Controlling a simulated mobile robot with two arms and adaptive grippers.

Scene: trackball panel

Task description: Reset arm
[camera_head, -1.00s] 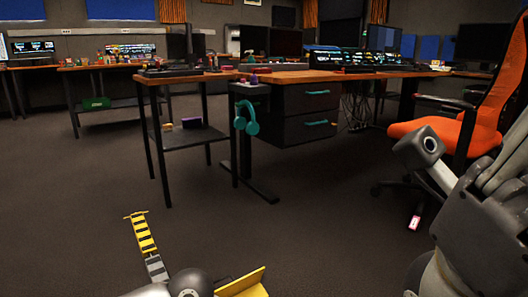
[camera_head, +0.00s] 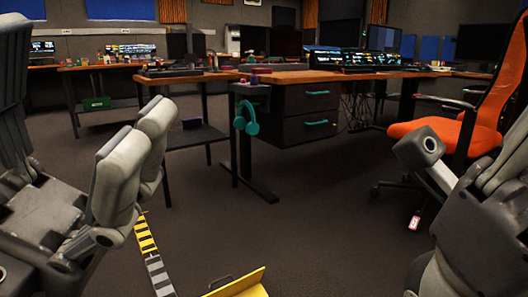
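My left arm is raised across the left side of the head view, with large grey and dark links standing in front of the side table. My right arm stands at the right edge, bent, with a round-capped grey link toward the orange chair. Neither arm shows anything held.
A wooden desk (camera_head: 300,76) with dark drawers (camera_head: 306,99) and hanging teal headphones (camera_head: 245,118) is ahead. An orange chair (camera_head: 452,135) is at right. A yellow-black strip (camera_head: 146,238) and a yellow piece (camera_head: 245,285) lie low in view. Middle floor is clear.

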